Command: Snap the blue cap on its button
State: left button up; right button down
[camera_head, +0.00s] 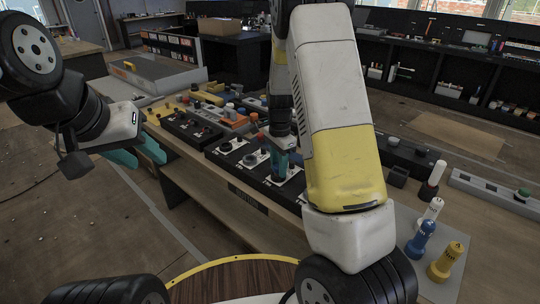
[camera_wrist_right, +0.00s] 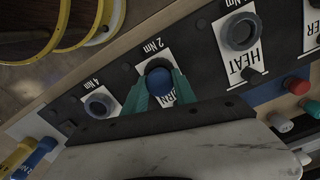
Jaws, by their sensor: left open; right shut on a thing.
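My right gripper (camera_wrist_right: 160,88) is shut on the blue cap (camera_wrist_right: 157,80); its teal fingertips sit on either side of the cap in the right wrist view. The cap is over a dark round button collar (camera_wrist_right: 158,66) on a white plate marked "2 Nm", its other lettering partly covered by the fingers. I cannot tell whether the cap is seated or just above. In the head view the right gripper (camera_head: 283,163) points down at the panel row, and the cap cannot be made out there. My left gripper (camera_head: 138,152) is open and empty, left of the table.
Neighbouring plates carry a "4 Nm" collar (camera_wrist_right: 98,104) and a "HEAT" collar (camera_wrist_right: 240,30). Red (camera_wrist_right: 296,85) and white knobs stand nearby. Blue (camera_head: 421,239), yellow (camera_head: 445,262) and white (camera_head: 429,213) tools stand at the table's right.

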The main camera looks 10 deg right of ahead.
jog(key=shift+f, duration=0.25)
dwell(0.3)
jog(key=c, duration=0.9)
grip_release()
jog(key=shift+r, duration=0.1)
notch_tip(320, 180, up, 7)
jog(key=shift+f, duration=0.1)
jog(key=shift+r, duration=0.45)
